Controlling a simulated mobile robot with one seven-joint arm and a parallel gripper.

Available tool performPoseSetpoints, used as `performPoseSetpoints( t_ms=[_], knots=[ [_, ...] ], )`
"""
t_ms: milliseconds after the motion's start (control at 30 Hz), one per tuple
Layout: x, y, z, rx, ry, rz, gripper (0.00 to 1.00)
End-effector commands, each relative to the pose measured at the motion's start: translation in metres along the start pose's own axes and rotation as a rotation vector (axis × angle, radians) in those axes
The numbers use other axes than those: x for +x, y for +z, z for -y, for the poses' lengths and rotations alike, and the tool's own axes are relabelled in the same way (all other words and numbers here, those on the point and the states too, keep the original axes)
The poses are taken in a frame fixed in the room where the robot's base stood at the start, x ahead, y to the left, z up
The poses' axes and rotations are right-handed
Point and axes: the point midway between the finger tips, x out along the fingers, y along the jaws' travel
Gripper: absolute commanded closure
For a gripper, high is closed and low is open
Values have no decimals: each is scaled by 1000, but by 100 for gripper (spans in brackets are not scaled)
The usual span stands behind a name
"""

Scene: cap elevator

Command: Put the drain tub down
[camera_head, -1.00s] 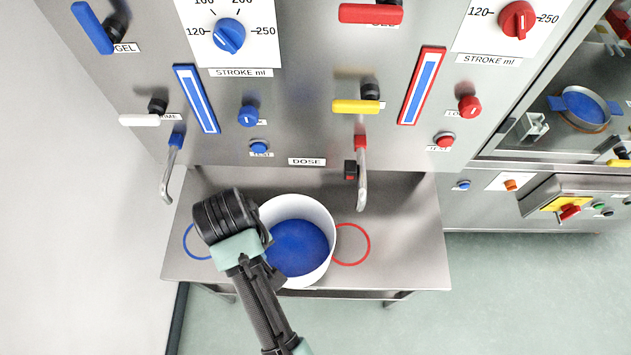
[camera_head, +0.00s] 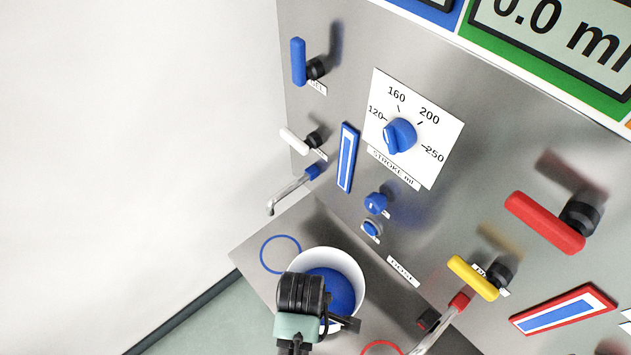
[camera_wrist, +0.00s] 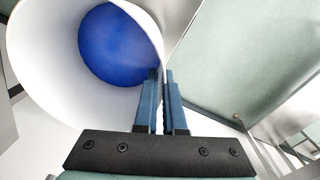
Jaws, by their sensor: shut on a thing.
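The drain tub (camera_head: 357,262) is a white round tub with blue inside, upright in the head view over the steel shelf. It appears between the blue ring mark (camera_head: 263,252) and the red ring mark (camera_head: 382,344). I cannot tell whether its base touches the shelf. My gripper (camera_head: 342,323) is at the tub's near side and covers part of it. In the wrist view, my gripper (camera_wrist: 163,80) is shut on the wall of the tub (camera_wrist: 42,62), one finger inside and one outside. Blue fill (camera_wrist: 115,45) shows inside the tub.
The steel shelf (camera_head: 243,252) lies below the machine panel. A blue-collared spout (camera_head: 287,192) hangs over the blue ring, and a red-collared spout (camera_head: 440,325) is to the right. A white lever (camera_head: 293,140) and a yellow lever (camera_head: 472,277) stick out above. A pale wall is left.

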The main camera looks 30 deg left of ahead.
Motion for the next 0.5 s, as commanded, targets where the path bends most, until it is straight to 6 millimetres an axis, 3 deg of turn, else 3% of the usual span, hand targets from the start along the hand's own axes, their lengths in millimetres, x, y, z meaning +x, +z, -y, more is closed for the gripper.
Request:
performPoseSetpoints(
  t_ms=[100, 500],
  knots=[
    [21, 0, 1, 1, -2, 1, 100],
    [68, 0, 2, 2, -1, 1, 100]
  ],
)
